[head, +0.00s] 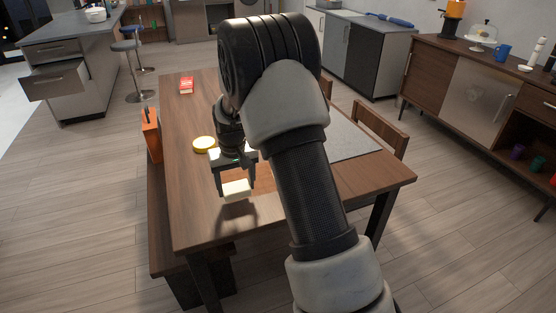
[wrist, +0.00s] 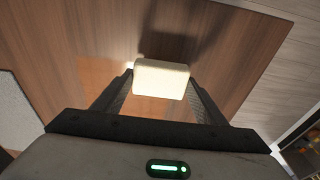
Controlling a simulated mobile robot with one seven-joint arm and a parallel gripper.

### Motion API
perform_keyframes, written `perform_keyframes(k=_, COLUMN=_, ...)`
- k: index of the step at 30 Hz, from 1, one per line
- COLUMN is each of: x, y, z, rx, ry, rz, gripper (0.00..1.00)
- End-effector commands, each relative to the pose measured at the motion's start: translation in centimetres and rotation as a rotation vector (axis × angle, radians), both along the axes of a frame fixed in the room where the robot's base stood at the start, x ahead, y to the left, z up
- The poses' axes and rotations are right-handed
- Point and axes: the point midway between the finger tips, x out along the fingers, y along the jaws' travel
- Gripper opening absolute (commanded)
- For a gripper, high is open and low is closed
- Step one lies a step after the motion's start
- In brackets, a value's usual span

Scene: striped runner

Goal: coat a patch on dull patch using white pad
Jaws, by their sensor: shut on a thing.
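The white pad (head: 236,188) is a small cream block between the fingers of my gripper (head: 235,186). In the wrist view the pad (wrist: 161,79) sits squarely between both fingertips, and my gripper (wrist: 160,84) is shut on it. A shadow on the wood lies apart from the pad, so it appears to be held a little above the table. A paler orange area, which looks like the dull patch (wrist: 105,76), lies on the tabletop beside and below the pad in the wrist view. In the head view the patch (head: 264,178) is partly hidden by my arm.
An orange item (head: 151,137) stands by the left edge, above a bench (head: 160,225). A chair (head: 380,128) is at the right. The front left tabletop is clear.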

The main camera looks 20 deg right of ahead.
Motion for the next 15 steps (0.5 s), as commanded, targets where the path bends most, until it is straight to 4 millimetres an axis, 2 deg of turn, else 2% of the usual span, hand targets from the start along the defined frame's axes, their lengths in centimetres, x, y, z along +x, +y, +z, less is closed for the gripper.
perform_keyframes(k=1, x=0.0, y=0.0, z=0.9, rx=0.000, ry=-0.002, rz=0.000, gripper=0.41)
perform_keyframes(k=6, x=0.0, y=0.0, z=2.4, rx=0.000, ry=-0.002, rz=0.000, gripper=0.41)
perform_keyframes(k=15, x=-0.1, y=-0.1, z=4.5, rx=0.000, ry=-0.002, rz=0.000, gripper=0.41)
